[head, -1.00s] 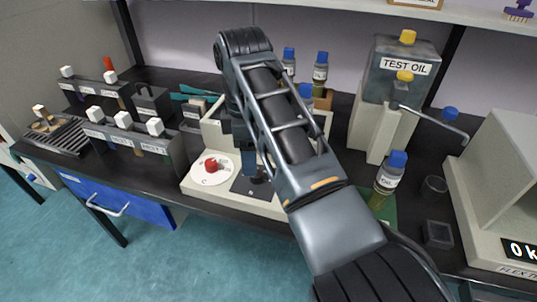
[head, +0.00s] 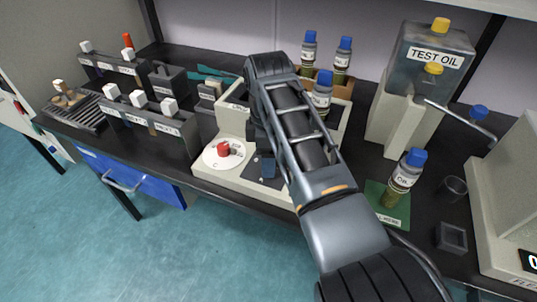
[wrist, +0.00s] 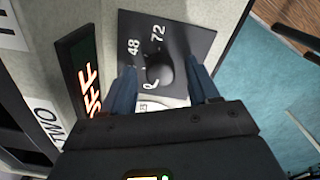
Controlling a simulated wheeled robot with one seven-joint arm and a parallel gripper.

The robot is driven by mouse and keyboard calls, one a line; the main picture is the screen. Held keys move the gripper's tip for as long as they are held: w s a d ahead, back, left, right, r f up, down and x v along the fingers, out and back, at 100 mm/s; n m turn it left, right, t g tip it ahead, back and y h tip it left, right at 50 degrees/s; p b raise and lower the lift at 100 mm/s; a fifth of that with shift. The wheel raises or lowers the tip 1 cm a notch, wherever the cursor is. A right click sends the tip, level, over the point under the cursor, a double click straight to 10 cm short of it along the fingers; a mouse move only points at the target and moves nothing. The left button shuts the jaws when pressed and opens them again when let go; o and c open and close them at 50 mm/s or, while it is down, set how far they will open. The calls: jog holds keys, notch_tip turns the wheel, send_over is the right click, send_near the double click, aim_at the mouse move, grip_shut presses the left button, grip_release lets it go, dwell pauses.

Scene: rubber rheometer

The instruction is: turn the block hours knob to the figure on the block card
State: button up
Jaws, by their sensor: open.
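The block hours knob (wrist: 163,72) is a dark round knob on a black plate (wrist: 190,35) marked 48 and 72 in the wrist view. My gripper (wrist: 165,82) is open, with one blue finger on each side of the knob; I cannot tell whether they touch it. In the head view my gripper (head: 265,165) is low over the same black plate (head: 250,168), and my arm hides part of the machine. A pale patch with small print (wrist: 172,102) shows between the fingers; I cannot tell whether it is the block card.
A red display (wrist: 92,82) stands beside the plate. A white dial with a red knob (head: 224,149) is left of my gripper. An oil bottle (head: 402,180) stands on a green mat at right. Racks (head: 150,125) with white-topped pieces stand at left.

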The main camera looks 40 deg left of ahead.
jog(key=c, duration=1)
jog(key=shift+c, duration=0.2)
jog(key=shift+r+m, duration=0.1)
jog(key=shift+m, duration=0.2)
jog(key=m+p, duration=0.2)
jog(key=m, duration=0.1)
jog(key=shift+m, duration=0.3)
jog(key=m+p, duration=0.2)
jog(key=m, duration=0.3)
jog(key=shift+m, duration=0.4)
jog(key=o, duration=1)
